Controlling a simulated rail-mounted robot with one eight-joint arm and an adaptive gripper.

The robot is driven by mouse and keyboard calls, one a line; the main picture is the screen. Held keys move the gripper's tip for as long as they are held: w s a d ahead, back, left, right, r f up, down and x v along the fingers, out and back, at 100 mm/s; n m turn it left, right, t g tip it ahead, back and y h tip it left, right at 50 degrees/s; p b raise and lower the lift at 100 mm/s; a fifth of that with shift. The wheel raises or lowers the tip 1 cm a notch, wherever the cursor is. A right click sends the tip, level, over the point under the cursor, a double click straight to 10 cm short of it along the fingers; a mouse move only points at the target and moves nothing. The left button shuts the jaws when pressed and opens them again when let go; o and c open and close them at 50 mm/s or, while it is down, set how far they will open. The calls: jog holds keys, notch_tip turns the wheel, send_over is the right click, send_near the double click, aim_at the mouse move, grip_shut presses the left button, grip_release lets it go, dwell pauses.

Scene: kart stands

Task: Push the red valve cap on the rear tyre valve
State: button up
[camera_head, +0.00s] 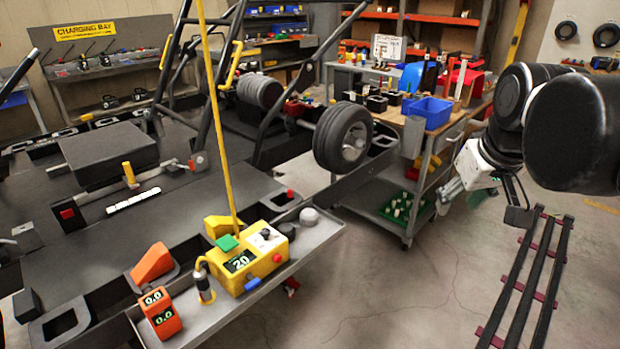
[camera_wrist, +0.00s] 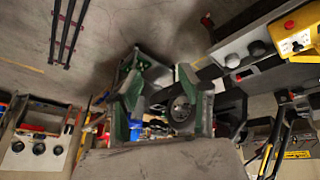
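The rear tyre (camera_head: 345,138) is black with a grey hub and stands upright on the kart's axle in the head view. A black round wheel (camera_wrist: 182,108) shows between and behind my fingers in the wrist view. I cannot make out the red valve cap or the valve in either view. My gripper (camera_wrist: 160,98) has two dark green and grey fingers standing apart with nothing seen held between them.
A yellow device (camera_head: 250,262) and an orange gauge (camera_head: 160,312) sit on the front tray. A black rack with red bars (camera_head: 530,285) lies at right. Concrete floor is open at front centre.

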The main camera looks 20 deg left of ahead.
jog(key=w+a+r+n+g+p, duration=0.2)
jog(key=w+a+r+n, duration=0.15)
jog(key=w+a, duration=0.65)
jog(key=n+g+p, duration=0.3)
jog(key=n+p, duration=0.2)
jog(key=n, duration=0.4)
send_over(290, 190)
jog(key=shift+m+h, duration=0.25)
jog(key=shift+h, duration=0.15)
jog(key=f, duration=2)
jog(key=shift+s+a+f, duration=0.1)
jog(key=shift+a, duration=0.15)
jog(key=shift+d+f+p, duration=0.15)
jog(key=shift+f+p, duration=0.2)
jog(key=shift+f, duration=2.3)
jog(key=c, duration=0.8)
